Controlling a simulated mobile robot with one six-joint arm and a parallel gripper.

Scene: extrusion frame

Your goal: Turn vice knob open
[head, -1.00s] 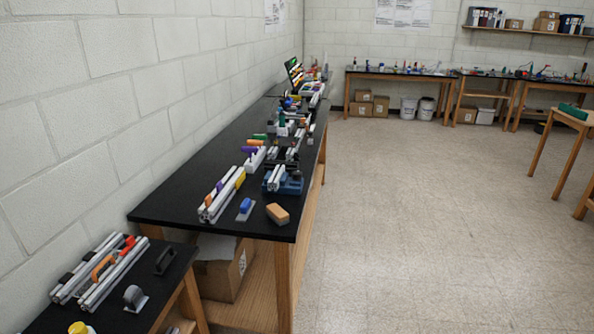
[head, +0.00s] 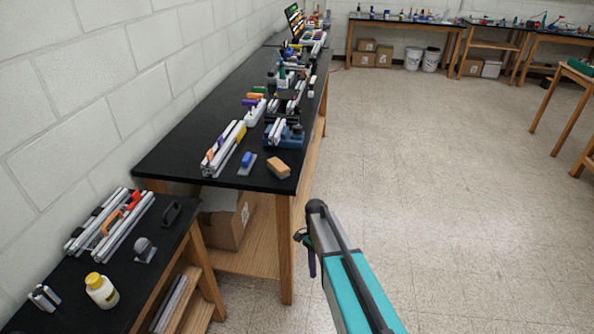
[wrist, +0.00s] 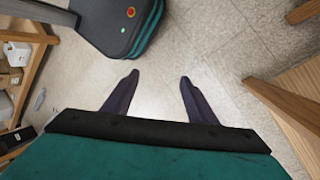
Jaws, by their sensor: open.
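A blue vice (head: 283,138) stands on the long black table, near its front right edge, with silver extrusion pieces (head: 277,128) at it. Its knob is too small to make out in the head view. My gripper (head: 311,266) hangs low beside the table's near right leg, below the tabletop and apart from the vice. The wrist view shows its two dark purple fingers (wrist: 158,78) spread apart with nothing between them, above the floor. The vice does not show in the wrist view.
A sponge-like orange block (head: 278,167) and a blue-handled tool (head: 247,161) lie near the vice. A lower black table (head: 150,268) with a bottle (head: 101,290) stands at the near left. The floor (head: 430,190) to the right is open.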

